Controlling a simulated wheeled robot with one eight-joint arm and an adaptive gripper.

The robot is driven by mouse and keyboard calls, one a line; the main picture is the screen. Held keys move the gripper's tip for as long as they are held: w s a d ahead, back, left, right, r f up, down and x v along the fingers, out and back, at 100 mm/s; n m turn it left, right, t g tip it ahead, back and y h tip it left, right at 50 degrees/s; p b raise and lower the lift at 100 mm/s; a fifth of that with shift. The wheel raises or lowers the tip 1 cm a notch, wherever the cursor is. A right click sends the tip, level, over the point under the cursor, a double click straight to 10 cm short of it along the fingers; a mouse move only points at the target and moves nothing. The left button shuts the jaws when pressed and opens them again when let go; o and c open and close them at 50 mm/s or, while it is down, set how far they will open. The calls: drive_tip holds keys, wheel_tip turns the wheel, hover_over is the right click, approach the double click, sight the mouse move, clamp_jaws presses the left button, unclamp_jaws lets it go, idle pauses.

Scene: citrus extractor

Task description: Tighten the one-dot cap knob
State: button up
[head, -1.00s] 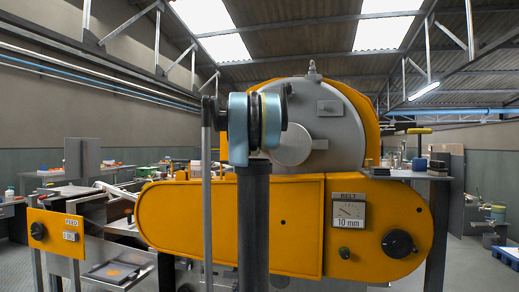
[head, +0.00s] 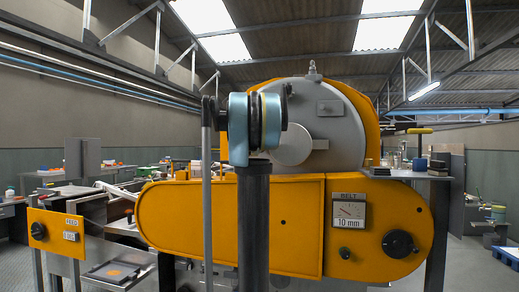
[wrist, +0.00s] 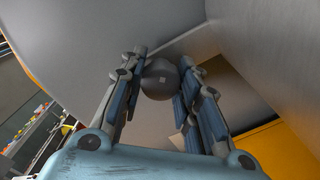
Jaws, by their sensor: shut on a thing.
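A round dark grey knob (wrist: 161,80) with one small pale mark shows in the wrist view, against the grey metal housing. I take it for the one-dot cap knob, but the mark is too small to read surely. My gripper (wrist: 166,70) has a finger on each side of the knob and is shut on it. In the head view my arm stands in front of the machine, and neither the gripper's fingers nor this knob can be made out there.
The yellow machine body (head: 230,225) carries a belt gauge (head: 349,211) and a black dial (head: 398,244). A yellow feed panel (head: 57,232) stands at the left. A grey shelf (head: 410,174) with small items is at the right. Grey walls close in around the gripper in the wrist view.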

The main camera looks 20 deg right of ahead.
drive_tip(key=shift+m, duration=1.2)
drive_tip(key=shift+f+m, duration=0.1)
drive_tip(key=shift+m, duration=0.2)
drive_tip(key=o, duration=1.1)
drive_tip(key=v, duration=1.2)
